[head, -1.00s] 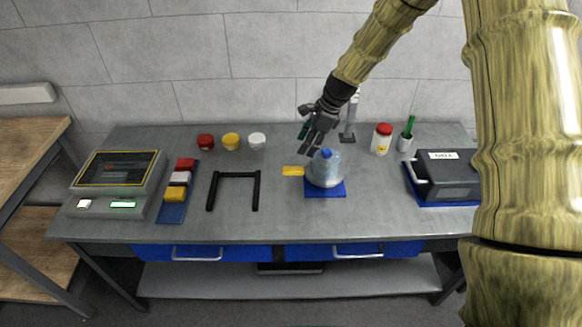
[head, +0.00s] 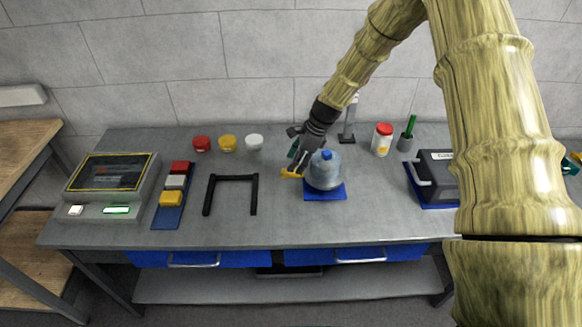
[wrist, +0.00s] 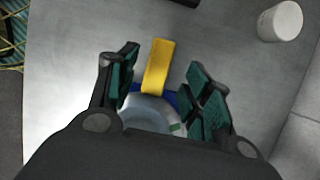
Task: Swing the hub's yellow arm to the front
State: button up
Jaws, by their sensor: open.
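The hub (head: 324,172) is a clear bluish dome with a blue cap on a blue square base (head: 324,194), right of the bench's middle. Its yellow arm (head: 290,174) sticks out to the left. My gripper (head: 295,168) is open and sits low at the hub's left side, at the yellow arm. In the wrist view the yellow arm (wrist: 158,66) lies between the spread fingers of my gripper (wrist: 165,85), with a gap on both sides. The hub's dome (wrist: 150,113) is partly hidden below by my gripper's body.
A black U-shaped frame (head: 231,178) lies left of the hub. Red, yellow and white jars (head: 254,142) stand behind. A red-capped jar (head: 382,140) and a grey box (head: 436,177) are to the right. Bench surface in front of the hub is clear.

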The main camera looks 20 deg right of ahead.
jog(key=shift+p+x, duration=0.65)
jog(key=shift+x, duration=1.65)
grip_shut()
